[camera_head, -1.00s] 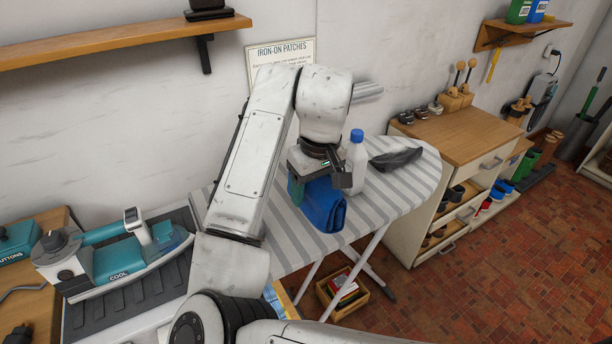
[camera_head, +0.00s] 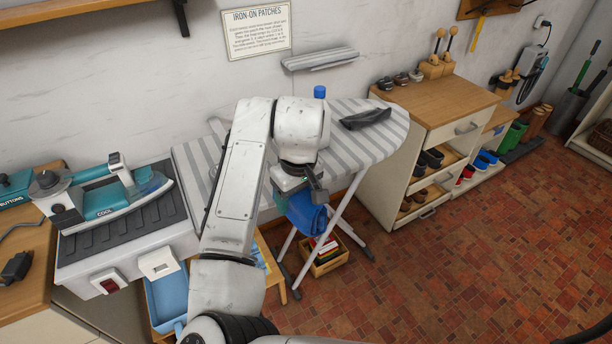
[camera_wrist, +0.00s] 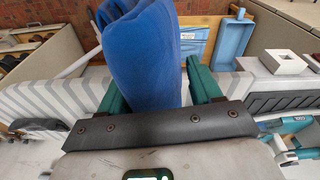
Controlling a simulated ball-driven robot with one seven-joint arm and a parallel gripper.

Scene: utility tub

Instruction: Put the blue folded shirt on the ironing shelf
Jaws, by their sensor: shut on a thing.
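The blue folded shirt (camera_head: 308,214) is held in my gripper (camera_wrist: 160,88), off the near edge of the striped ironing board (camera_head: 362,152). In the wrist view the shirt (camera_wrist: 145,55) fills the space between the two green fingers. I cannot tell whether this is the ironing shelf.
A wooden crate (camera_head: 329,263) stands on the floor below the shirt. A blue-capped bottle (camera_head: 320,92) and a dark cloth (camera_head: 365,118) are on the board. The iron (camera_head: 115,198) stands at left, a wooden cabinet (camera_head: 440,100) at right. The tiled floor in front is clear.

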